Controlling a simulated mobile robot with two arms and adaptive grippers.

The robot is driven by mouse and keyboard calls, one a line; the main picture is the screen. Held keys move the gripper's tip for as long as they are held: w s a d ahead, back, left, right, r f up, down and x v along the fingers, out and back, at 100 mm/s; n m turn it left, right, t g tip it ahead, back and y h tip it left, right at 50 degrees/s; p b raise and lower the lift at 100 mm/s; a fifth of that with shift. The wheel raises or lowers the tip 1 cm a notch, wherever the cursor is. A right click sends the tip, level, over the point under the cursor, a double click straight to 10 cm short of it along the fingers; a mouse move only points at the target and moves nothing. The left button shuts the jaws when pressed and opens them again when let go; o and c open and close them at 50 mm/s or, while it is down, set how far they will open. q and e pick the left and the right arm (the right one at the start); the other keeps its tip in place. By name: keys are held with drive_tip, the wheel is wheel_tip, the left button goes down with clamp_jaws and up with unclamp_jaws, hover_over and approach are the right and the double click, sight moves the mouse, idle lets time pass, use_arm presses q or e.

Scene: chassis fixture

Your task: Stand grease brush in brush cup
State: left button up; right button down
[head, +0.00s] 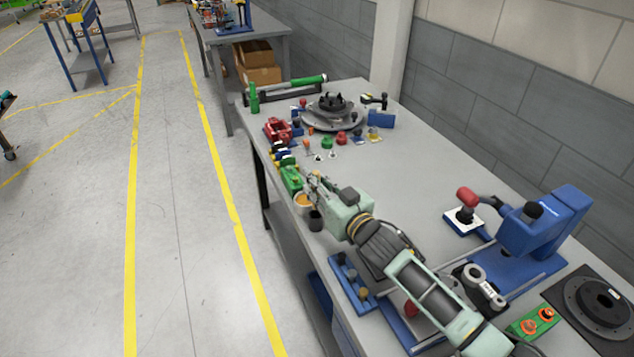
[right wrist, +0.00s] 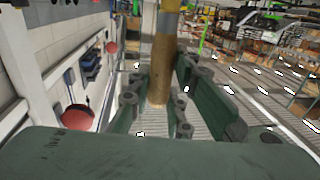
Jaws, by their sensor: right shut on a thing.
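My right gripper (head: 315,182) is over the near-left edge of the workbench (head: 410,160). It is shut on the grease brush, whose brown wooden handle (right wrist: 163,70) stands between the dark green fingers in the right wrist view, with a grey band at the top of that view. The brush is hard to make out in the head view. A small dark cup (head: 316,221), which looks like the brush cup, stands on the bench just below the gripper in the picture. An orange-topped pot (head: 302,200) is beside it. My left gripper is not in view.
A green box (head: 291,178) and a red vise-like part (head: 277,130) line the bench's left edge. A round turntable fixture (head: 334,112) is at the back. A blue press (head: 545,222) stands at right. The bench middle is mostly clear.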

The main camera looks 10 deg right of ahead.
drive_tip(key=shift+f+b, duration=1.8)
drive_tip(key=shift+f, duration=0.85)
drive_tip(key=shift+s+f+b, duration=0.15)
drive_tip(key=shift+f+b, duration=0.15)
drive_tip(key=shift+f, duration=0.05)
drive_tip(key=shift+s+f, duration=0.15)
drive_tip(key=shift+f, duration=0.2)
drive_tip(key=c, duration=1.5)
unclamp_jaws()
drive_tip(key=shift+a+f, duration=0.1)
drive_tip(key=shift+c, duration=0.2)
drive_tip(key=r+p, duration=0.5)
drive_tip(key=r, duration=0.1)
drive_tip(key=r+p, duration=0.3)
drive_tip(key=shift+w+r+p, duration=0.3)
drive_tip(key=shift+r, duration=0.1)
